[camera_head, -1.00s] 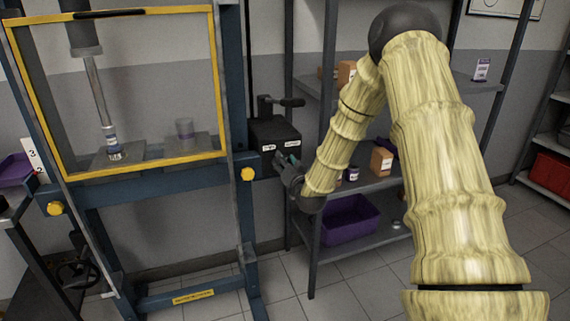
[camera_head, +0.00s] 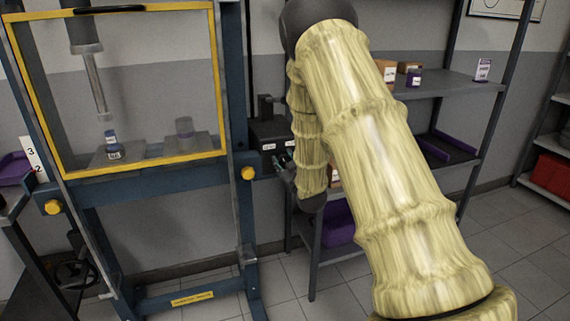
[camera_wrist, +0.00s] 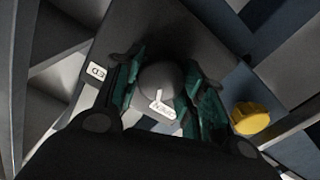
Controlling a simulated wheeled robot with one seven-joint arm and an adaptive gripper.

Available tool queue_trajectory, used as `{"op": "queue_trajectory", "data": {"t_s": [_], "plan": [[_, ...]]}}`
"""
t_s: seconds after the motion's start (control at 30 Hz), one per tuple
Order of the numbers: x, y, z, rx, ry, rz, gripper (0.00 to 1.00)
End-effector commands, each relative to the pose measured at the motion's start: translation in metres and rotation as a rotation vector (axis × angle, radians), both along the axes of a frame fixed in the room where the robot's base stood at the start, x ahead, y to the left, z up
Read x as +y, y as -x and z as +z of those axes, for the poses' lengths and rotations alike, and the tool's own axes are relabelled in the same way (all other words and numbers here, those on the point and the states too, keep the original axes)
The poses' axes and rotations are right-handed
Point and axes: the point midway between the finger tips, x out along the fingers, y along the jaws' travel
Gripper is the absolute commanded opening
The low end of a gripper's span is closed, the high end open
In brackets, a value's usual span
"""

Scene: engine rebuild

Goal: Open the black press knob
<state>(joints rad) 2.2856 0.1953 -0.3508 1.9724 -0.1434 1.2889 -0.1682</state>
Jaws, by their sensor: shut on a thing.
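The black press knob (camera_wrist: 160,77) is a round dark knob with a white pointer mark in the wrist view. My gripper (camera_wrist: 157,88) is shut on it, with one green-padded finger on each side. The pointer lies by the label reading OPEN (camera_wrist: 165,109); a second label ending in ED (camera_wrist: 97,72) is to the left. In the head view the knob is hidden by my gripper (camera_head: 286,165), at the dark control box (camera_head: 268,131) on the press's right side. The press ram (camera_head: 96,86) hangs above a small bottle (camera_head: 111,140), apart from it.
The yellow-framed press window (camera_head: 220,85) is left of my arm. A yellow round knob (camera_head: 247,174) is close below the box and also shows in the wrist view (camera_wrist: 250,118). Grey shelving (camera_head: 440,85) with boxes stands behind my arm.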

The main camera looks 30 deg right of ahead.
Motion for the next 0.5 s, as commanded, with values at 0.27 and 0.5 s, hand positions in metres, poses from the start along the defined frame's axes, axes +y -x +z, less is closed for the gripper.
{"op": "queue_trajectory", "data": {"t_s": [0.27,0.5], "plan": [[-0.0005,0.0011,-0.0021,0.018,0.060,-0.001,0.16],[-0.0006,0.0013,-0.0021,0.020,0.066,-0.001,0.16]]}}
